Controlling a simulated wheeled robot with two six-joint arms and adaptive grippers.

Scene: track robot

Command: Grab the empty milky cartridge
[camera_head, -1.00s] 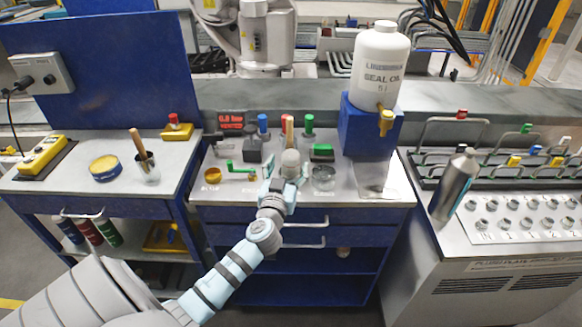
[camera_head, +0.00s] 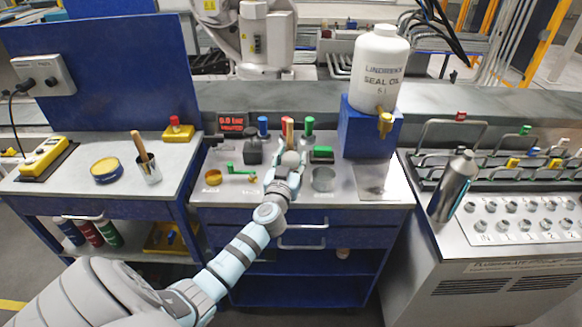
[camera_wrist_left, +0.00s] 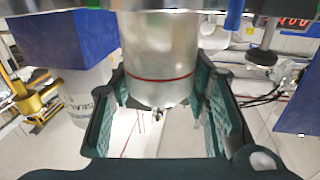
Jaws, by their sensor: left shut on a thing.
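The milky cartridge (camera_wrist_left: 160,60) is a pale, cloudy, see-through cylinder with a thin red ring, and it looks empty. It sits between the fingers of my left gripper (camera_wrist_left: 160,110) in the left wrist view. In the head view my left gripper (camera_head: 286,170) is at the middle bench, shut on the cartridge, whose pale rounded top (camera_head: 291,157) shows just above the fingers. The gripper hides the cartridge's lower part in the head view. I cannot tell whether it is clear of the bench top. My right gripper is not in view.
Green, red and blue capped items (camera_head: 309,124) stand close behind the gripper. The white seal oil tank (camera_head: 380,67) stands on a blue block (camera_head: 362,131) at the right.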

